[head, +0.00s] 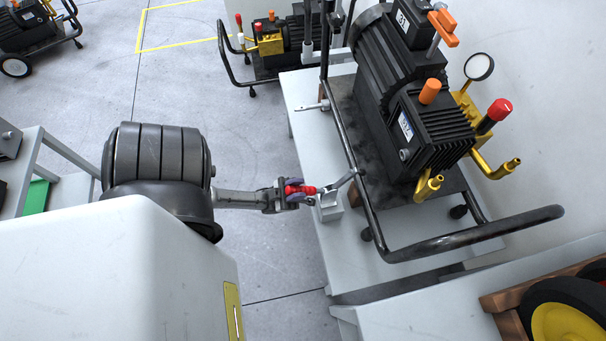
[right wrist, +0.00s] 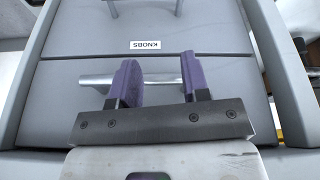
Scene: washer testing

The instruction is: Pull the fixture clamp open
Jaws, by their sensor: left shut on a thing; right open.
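The fixture clamp (head: 328,203) stands near the left edge of the grey table, with a red handle (head: 308,190) and a metal arm reaching toward the cart frame. My left gripper (head: 293,194) is shut on the red handle; its purple fingers partly hide it. The pump (head: 418,110) stands on a black cart (head: 345,100) to the right of the clamp. My right gripper (right wrist: 158,84) shows only in the right wrist view. It is open, its purple fingers near a metal drawer handle (right wrist: 152,79), below a label reading KNOBS.
A second pump (head: 283,42) stands at the back, and another cart (head: 35,28) is at the far left. A black wheel with a yellow hub (head: 566,323) lies at the lower right. The floor (head: 262,150) left of the table is clear.

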